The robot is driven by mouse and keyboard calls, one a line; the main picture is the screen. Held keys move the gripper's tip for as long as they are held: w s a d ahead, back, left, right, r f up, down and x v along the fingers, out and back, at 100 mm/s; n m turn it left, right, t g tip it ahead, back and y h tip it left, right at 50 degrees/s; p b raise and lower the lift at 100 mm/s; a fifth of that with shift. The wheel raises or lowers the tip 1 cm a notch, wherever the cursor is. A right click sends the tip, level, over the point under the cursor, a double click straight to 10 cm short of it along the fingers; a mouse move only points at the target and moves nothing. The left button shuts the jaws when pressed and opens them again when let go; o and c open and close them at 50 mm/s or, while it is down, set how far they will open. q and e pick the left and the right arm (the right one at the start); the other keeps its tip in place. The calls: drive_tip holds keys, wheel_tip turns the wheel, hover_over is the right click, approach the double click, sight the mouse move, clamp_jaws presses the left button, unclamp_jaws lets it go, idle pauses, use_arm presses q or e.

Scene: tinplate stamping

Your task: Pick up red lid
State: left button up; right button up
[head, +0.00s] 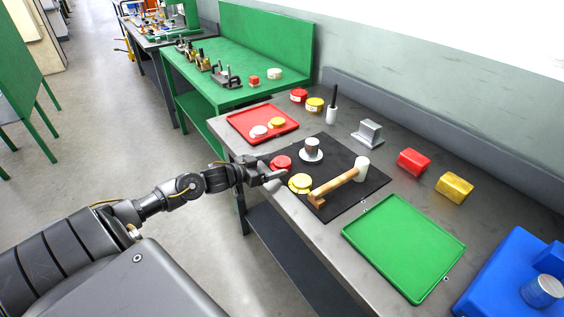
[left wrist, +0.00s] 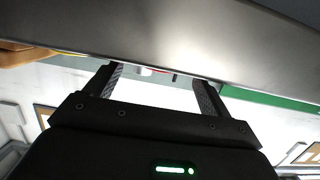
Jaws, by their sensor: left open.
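A round red lid (head: 281,162) lies at the left edge of the black mat (head: 345,208) on the grey workbench. My left gripper (head: 277,178) is beside its near side, low at the bench's front edge, with its jaws open and nothing seen between them. In the left wrist view the open fingers (left wrist: 158,92) point toward the bench edge, with slivers of red and yellow beyond. I cannot tell whether the gripper touches the lid. My right gripper is not in view.
A yellow lid (head: 300,183) lies close to the red one. A wooden-handled mallet (head: 335,187) and a white-based stamp (head: 311,152) are on the mat. A red tray (head: 245,126) is behind; a green tray (head: 400,248) and a blue bin (head: 500,275) are to the right.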

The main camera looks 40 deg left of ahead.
sight(282, 163)
use_arm(q)
drive_tip(key=shift+x, duration=1.35)
drive_tip(key=shift+c, duration=0.3)
drive_tip(key=c, duration=0.9)
drive_tip(key=shift+c, duration=0.5)
drive_tip(key=shift+r, duration=0.1)
